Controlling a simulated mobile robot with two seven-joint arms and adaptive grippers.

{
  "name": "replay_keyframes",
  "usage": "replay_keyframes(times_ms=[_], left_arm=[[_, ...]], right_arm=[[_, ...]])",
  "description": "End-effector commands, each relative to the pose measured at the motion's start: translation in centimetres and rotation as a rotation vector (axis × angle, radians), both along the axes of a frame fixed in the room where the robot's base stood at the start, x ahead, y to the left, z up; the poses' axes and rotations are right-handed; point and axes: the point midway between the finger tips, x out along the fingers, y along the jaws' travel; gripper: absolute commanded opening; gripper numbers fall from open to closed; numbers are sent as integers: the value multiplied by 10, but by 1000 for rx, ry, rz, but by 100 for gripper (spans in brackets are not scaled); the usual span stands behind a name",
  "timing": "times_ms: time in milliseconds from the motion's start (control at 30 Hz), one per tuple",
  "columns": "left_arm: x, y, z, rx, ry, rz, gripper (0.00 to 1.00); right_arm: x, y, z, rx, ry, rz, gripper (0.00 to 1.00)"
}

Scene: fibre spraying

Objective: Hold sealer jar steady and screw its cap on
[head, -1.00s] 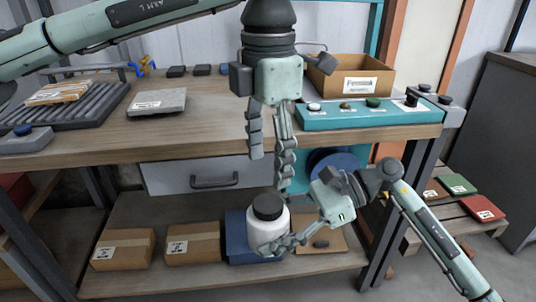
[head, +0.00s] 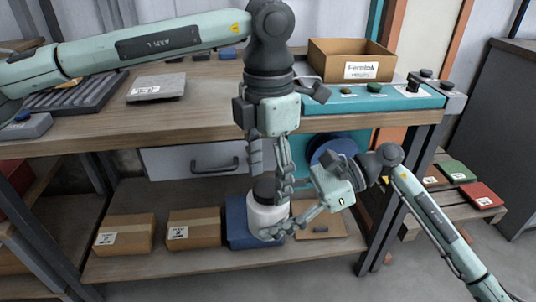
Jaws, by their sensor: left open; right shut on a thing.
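The white sealer jar (head: 266,215) stands upright, held in front of the workbench's lower shelf. Its dark cap (head: 266,188) sits on top of it. My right gripper (head: 275,232) is shut on the lower part of the jar from the right. My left gripper (head: 270,180) points straight down from above, its fingers open at the cap. The fingers hide part of the cap, and I cannot tell whether they touch it.
The workbench top (head: 190,112) lies behind my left arm. A Fernlink cardboard box (head: 350,62) and a teal button panel (head: 390,98) stand on it. Cardboard boxes (head: 193,229) and a blue bin (head: 238,236) sit on the lower shelf. The drawer (head: 165,165) is closed.

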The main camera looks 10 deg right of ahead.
Motion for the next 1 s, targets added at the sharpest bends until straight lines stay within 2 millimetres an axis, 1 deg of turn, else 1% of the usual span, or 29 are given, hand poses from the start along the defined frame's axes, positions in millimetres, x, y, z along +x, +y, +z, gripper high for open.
replay_keyframes(times_ms=[33,133,433,467,800,867,1000], left_arm=[[0,0,-5,1,2,0,61],[0,0,-10,0,0,-1,61],[0,0,-12,0,0,-1,61],[0,0,-12,0,0,-1,58],[0,0,-12,0,0,-1,16],[0,0,-12,0,-1,-1,9],[0,0,-12,0,-1,-10,9]], right_arm=[[0,0,1,1,-1,-1,0],[0,0,1,1,-1,-1,0],[0,0,1,1,-1,0,0],[0,0,1,1,-1,-1,0],[0,0,1,1,-1,0,0],[0,0,1,1,-1,0,0],[0,0,1,1,-1,0,0]])
